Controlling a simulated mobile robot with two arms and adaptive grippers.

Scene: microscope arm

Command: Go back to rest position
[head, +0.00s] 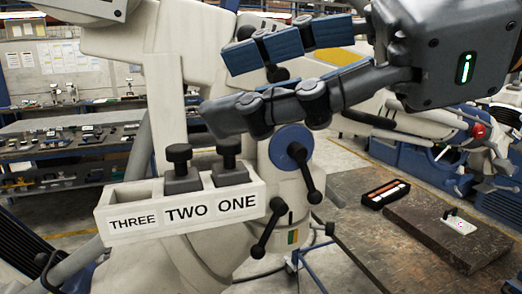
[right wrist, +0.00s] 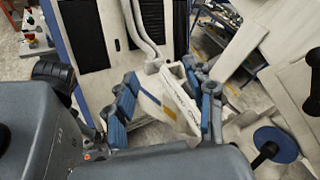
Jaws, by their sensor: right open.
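My right gripper (head: 230,88) comes in from the upper right in the head view. Its blue-padded fingers are spread apart with nothing between them. It is above a white holder (head: 108,229) labelled THREE, TWO, ONE. Black knobbed pieces stand in slot TWO (head: 181,172) and slot ONE (head: 229,165); slot THREE looks empty. In the right wrist view, the open gripper (right wrist: 165,112) shows a finger on each side, with part of the white holder (right wrist: 178,95) visible beyond them. My left gripper is not in view.
A pale machine body with a blue-capped joint (head: 291,147) and black levers stands close behind the holder. At right, a worn table (head: 345,215) bears a small black tray (head: 386,194) and a dark block (head: 440,248) with a small white item (head: 459,225).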

